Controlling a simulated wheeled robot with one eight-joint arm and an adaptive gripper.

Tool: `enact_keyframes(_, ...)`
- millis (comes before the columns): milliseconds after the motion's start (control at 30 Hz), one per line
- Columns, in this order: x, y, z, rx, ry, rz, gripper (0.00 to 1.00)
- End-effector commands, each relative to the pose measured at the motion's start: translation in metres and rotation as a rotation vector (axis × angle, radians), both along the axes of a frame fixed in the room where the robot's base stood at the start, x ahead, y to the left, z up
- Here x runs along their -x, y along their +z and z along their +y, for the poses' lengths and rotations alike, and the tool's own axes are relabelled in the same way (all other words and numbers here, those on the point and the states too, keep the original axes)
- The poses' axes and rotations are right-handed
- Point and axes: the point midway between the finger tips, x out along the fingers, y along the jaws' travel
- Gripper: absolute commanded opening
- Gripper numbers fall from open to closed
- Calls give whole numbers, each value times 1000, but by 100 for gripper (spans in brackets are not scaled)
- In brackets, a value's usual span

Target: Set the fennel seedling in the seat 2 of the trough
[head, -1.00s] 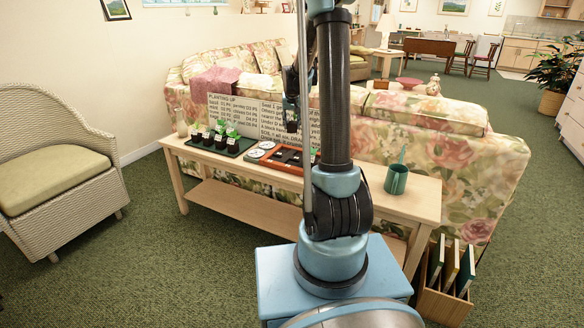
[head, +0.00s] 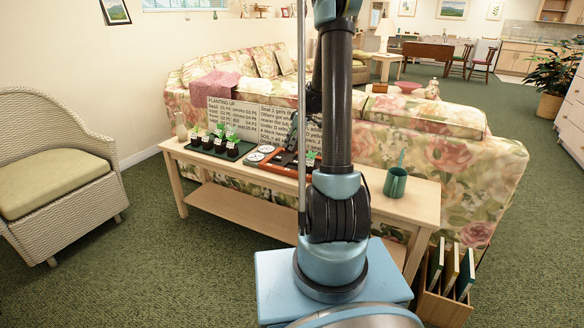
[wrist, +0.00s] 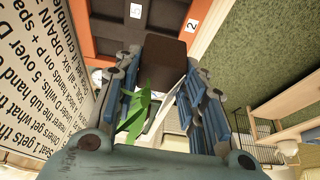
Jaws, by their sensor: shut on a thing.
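My gripper (wrist: 163,66) is shut on a seedling with a dark soil block (wrist: 166,52), green leaves (wrist: 136,112) and a white label (wrist: 172,100); I cannot read its name. The orange-red trough (wrist: 103,47) lies beyond the block in the wrist view, with dark seats and white number tags, one reading 2 (wrist: 192,25). The block is tilted and overlaps the trough's edge in that view; I cannot tell whether it touches. In the head view the trough (head: 283,171) is partly behind my arm, and a labelled plant (head: 311,158) shows at its right end.
A dark green tray (head: 207,150) with several labelled seedlings stands left on the wooden table (head: 365,200). White discs (head: 262,151) lie by the trough. A planting sign (head: 235,112) stands behind. A floral sofa (head: 440,160) backs the table.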

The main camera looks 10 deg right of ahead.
Motion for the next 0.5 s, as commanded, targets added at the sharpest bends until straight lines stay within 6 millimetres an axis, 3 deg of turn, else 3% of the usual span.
enact_keyframes(200,-1,-34,0,0,0,0,13)
enact_keyframes(500,0,-52,1,1,-1,1,13)
